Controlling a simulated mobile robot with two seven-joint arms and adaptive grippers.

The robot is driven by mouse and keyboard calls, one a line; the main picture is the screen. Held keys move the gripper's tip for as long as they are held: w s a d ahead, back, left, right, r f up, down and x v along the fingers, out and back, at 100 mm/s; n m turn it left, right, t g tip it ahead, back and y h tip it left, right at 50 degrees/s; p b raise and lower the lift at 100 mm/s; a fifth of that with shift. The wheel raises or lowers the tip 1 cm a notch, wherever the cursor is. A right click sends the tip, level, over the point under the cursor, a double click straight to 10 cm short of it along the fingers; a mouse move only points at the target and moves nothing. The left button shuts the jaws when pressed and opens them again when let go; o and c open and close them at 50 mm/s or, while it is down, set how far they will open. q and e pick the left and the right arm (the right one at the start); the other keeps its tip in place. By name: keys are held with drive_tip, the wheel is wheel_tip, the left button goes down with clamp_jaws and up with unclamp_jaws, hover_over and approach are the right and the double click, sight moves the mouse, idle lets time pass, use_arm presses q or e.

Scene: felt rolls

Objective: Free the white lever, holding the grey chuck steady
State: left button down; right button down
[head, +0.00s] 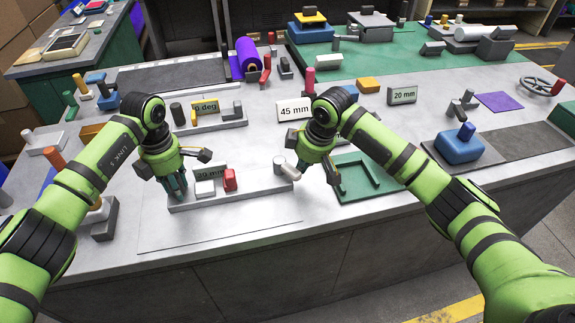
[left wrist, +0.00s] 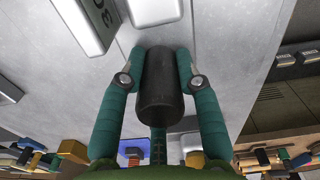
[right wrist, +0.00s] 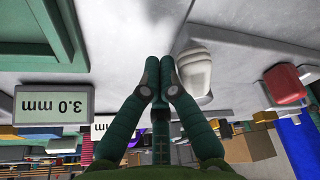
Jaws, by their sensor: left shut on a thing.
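A low grey fixture (head: 262,187) lies near the table's front. It carries a white block, a red piece (head: 230,180) and a sign. At its right end is the white lever (head: 288,170), tilted; it also shows in the right wrist view (right wrist: 194,70). My left gripper (head: 178,188) is at the fixture's left end, shut on a dark grey cylinder, the grey chuck (left wrist: 160,90), which is mostly hidden in the head view. My right gripper (head: 336,183) is to the right of the lever. In the right wrist view its fingertips (right wrist: 159,70) are together and empty, beside the lever.
A green tray (head: 340,190) lies just right of my right gripper. A blue block (head: 460,146) stands further right. The table in front of the fixture is clear.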

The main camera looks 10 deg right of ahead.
drive_tip(key=shift+s+a, duration=0.25)
drive_tip(key=shift+a, duration=0.25)
drive_tip(key=shift+s+a, duration=0.25)
drive_tip(key=shift+a, duration=0.2)
drive_tip(key=shift+w+d, duration=0.1)
drive_tip(key=shift+d, duration=0.05)
drive_tip(key=shift+r, duration=0.15)
use_arm(q)
drive_tip(key=shift+f, duration=0.1)
use_arm(e)
drive_tip(key=shift+r, duration=1.65)
drive_tip(key=r, duration=0.2)
drive_tip(key=d+r, duration=0.1)
drive_tip(key=shift+w+r, duration=0.25)
use_arm(q)
drive_tip(key=c, duration=0.8)
unclamp_jaws()
